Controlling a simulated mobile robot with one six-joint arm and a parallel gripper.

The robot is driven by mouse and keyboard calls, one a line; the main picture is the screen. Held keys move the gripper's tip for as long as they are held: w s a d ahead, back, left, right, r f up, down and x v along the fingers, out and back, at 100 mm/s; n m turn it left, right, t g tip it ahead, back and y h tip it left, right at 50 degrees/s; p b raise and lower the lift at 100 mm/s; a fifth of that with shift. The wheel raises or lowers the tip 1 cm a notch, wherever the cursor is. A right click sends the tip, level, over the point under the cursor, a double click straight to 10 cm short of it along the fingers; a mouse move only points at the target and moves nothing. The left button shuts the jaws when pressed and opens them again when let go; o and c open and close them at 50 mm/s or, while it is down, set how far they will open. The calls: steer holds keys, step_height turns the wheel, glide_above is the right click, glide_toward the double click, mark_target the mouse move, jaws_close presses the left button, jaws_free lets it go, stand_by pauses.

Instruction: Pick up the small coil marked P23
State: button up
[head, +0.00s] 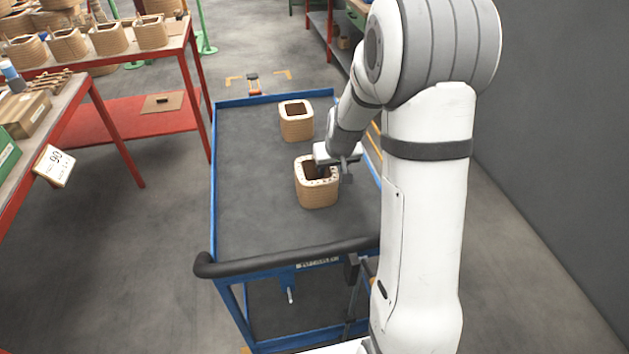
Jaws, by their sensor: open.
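Two tan coils with square hollow centres stand upright on the grey top of a blue-framed cart (250,170). The nearer coil (318,192) is at the middle right of the cart top. The farther coil (297,124) stands behind it, a little to the left. I cannot read a P23 mark on either coil. My gripper (343,176) is open at the right rim of the nearer coil, close to or over its wall. Whether a finger is inside the opening or touching the coil, I cannot tell. My wrist hides part of the nearer coil's back right edge.
The cart has a black handle (285,258) at its near end. Red-framed tables (185,50) at left carry several more coils and boxes. A card marked 90 (54,166) hangs at the near table's edge. A grey wall (560,130) stands at right. The cart's left half is clear.

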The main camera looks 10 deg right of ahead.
steer(key=x, duration=0.3)
steer(key=shift+f, duration=0.15)
jaws_close()
stand_by(0.3)
